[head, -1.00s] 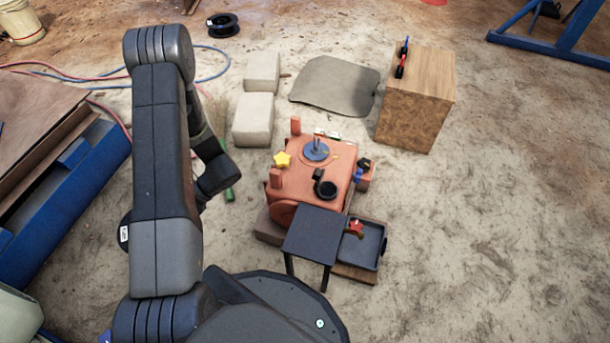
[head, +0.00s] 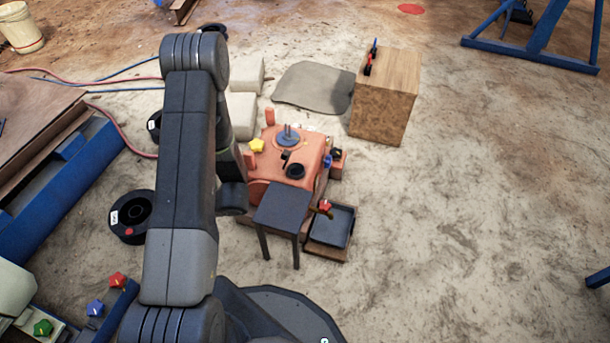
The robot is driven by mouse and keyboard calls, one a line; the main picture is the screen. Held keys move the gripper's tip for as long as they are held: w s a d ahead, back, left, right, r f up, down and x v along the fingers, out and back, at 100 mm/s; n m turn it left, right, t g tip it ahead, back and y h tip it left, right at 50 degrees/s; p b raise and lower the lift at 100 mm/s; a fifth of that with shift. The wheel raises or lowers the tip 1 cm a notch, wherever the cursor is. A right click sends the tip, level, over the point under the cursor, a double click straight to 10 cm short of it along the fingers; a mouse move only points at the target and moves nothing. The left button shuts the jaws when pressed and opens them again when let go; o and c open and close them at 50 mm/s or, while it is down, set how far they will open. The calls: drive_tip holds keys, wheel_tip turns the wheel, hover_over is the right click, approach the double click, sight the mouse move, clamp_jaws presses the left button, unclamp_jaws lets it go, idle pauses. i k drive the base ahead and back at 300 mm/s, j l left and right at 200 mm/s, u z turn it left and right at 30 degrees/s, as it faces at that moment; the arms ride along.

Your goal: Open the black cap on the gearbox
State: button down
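The orange gearbox (head: 310,160) stands on the ground near the middle of the head view. On its top are a round black part (head: 295,171), a small black piece (head: 286,156) beside it, a blue-grey disc (head: 288,137) with upright pins and a yellow star-shaped knob (head: 257,145). Another small black part sits at its right side (head: 337,153). I cannot tell for sure which black part is the cap, or whether it is open. My arm reaches up the picture left of the gearbox, with its wrist bent down. My gripper's fingers do not show.
A black stool-like stand (head: 283,205) and a black tray (head: 331,224) stand close in front of the gearbox. A wooden box (head: 385,98) stands behind right. Pale blocks (head: 241,112) lie behind left. A black spool (head: 131,216) lies left. The ground to the right is clear.

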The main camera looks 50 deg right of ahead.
sight(285, 155)
drive_tip(key=k+l+z, duration=0.1)
drive_tip(key=k+l, duration=0.15)
drive_tip(key=k+l+z, duration=0.1)
drive_tip(key=k+l, duration=0.15)
drive_tip(key=l, duration=0.15)
drive_tip(key=k+l+z, duration=0.1)
drive_tip(key=l, duration=0.65)
drive_tip(key=i+l+z, duration=0.15)
drive_tip(key=l, duration=0.25)
